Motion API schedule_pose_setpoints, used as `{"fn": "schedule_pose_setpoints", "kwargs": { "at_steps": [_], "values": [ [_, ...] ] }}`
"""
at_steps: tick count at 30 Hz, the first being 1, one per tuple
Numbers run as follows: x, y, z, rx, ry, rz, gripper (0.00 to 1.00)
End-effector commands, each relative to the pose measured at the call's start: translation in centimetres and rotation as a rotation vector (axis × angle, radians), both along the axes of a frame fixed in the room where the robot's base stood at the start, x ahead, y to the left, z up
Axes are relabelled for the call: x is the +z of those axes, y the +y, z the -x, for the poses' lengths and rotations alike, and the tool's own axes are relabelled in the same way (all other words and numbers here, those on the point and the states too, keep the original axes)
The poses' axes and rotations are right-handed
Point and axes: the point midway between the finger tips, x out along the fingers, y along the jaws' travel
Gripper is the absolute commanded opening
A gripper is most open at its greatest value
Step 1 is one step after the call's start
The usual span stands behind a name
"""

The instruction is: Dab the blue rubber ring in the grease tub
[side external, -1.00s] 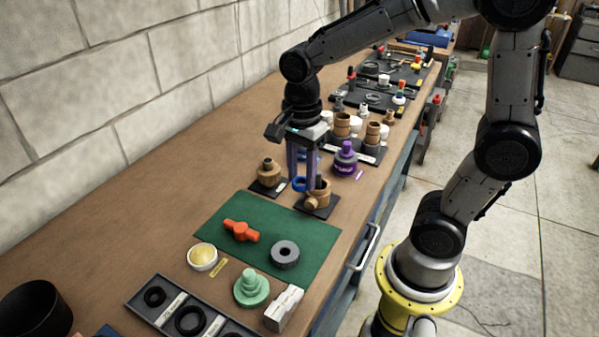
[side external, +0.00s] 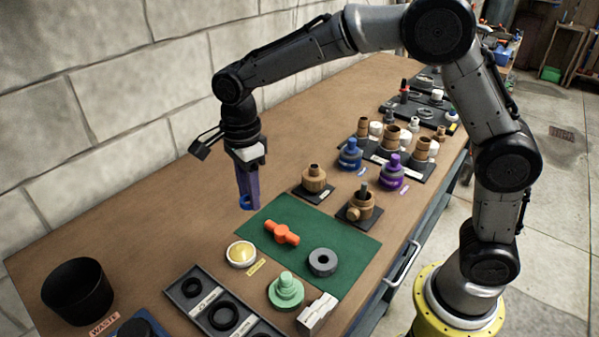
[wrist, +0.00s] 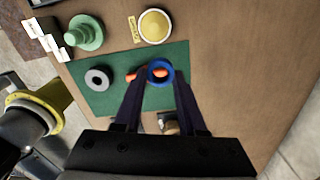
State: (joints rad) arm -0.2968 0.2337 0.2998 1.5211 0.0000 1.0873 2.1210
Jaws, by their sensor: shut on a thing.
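My gripper (side external: 247,197) is shut on the blue rubber ring (side external: 243,203) and points down above the bench. In the wrist view the ring (wrist: 160,64) sits between the fingertips (wrist: 160,84), with part of the orange piece showing through its hole. The grease tub (side external: 231,258) is a small white cup of yellow grease on the brown bench, at the left of the green mat. It also shows at the top of the wrist view (wrist: 141,31). The ring is above and apart from the tub.
The green mat (side external: 335,248) bears an orange valve-like piece (side external: 282,233) and a grey ring (side external: 323,262). A green stepped part (side external: 286,291), a white block (side external: 317,312) and a tray of black rings (side external: 183,291) are in front. A black waste bin (side external: 77,291) stands left.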

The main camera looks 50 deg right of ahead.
Motion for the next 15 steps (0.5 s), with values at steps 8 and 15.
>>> {"fn": "schedule_pose_setpoints", "kwargs": {
  "at_steps": [8, 15],
  "values": [
    [-2.8, 4.1, 0.2, 0.091, 0.0, 0.0, 0.0],
    [-4.2, 4.2, 0.4, 0.097, 0.002, 0.0, 0.0]
  ]
}}
